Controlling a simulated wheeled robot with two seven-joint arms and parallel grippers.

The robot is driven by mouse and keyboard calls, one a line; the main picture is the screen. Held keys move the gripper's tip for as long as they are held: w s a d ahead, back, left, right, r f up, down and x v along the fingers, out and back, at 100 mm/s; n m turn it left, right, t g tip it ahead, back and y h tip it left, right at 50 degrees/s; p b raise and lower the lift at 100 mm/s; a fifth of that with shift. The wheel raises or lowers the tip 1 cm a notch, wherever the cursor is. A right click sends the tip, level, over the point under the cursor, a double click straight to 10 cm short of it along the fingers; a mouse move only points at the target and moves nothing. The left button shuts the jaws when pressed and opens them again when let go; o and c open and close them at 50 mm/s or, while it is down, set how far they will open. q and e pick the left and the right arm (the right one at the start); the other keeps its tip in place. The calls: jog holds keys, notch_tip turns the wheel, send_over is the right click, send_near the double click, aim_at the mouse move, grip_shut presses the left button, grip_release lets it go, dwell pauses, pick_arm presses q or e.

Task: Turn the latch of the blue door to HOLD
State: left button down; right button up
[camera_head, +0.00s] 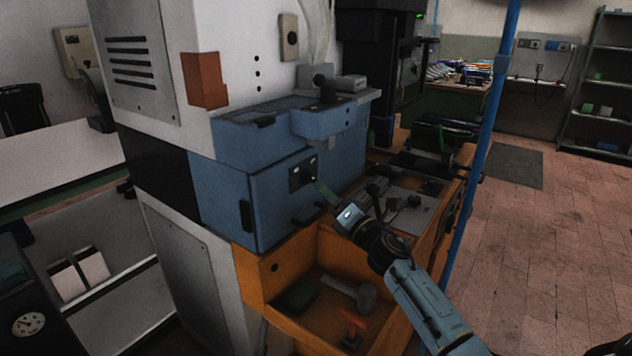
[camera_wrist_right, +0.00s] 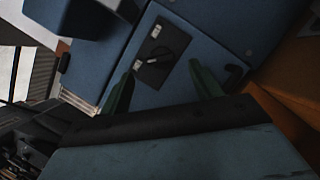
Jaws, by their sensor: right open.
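The blue door (camera_head: 275,208) is on the blue machine in the head view and looks closed. In the right wrist view the latch (camera_wrist_right: 156,56) is a small lever on the dark plate, with two pale label marks at the plate's corners too small to read. My right gripper (camera_wrist_right: 162,84) has its green fingers spread wide, pointing at the door, with the plate showing between and beyond the tips. Nothing is between the fingers. My left gripper is out of view.
A black handle (camera_wrist_right: 236,74) is on the door beside the right finger in the wrist view. Below the door, an open orange drawer (camera_head: 262,268) holds a mallet (camera_head: 362,298) and other items. A blue pole (camera_head: 474,165) stands to the right of my right arm.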

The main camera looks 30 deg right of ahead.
aim_at(315, 180)
jog(key=x, duration=0.5)
jog(key=shift+w+r, duration=0.1)
jog(key=shift+w, duration=0.3)
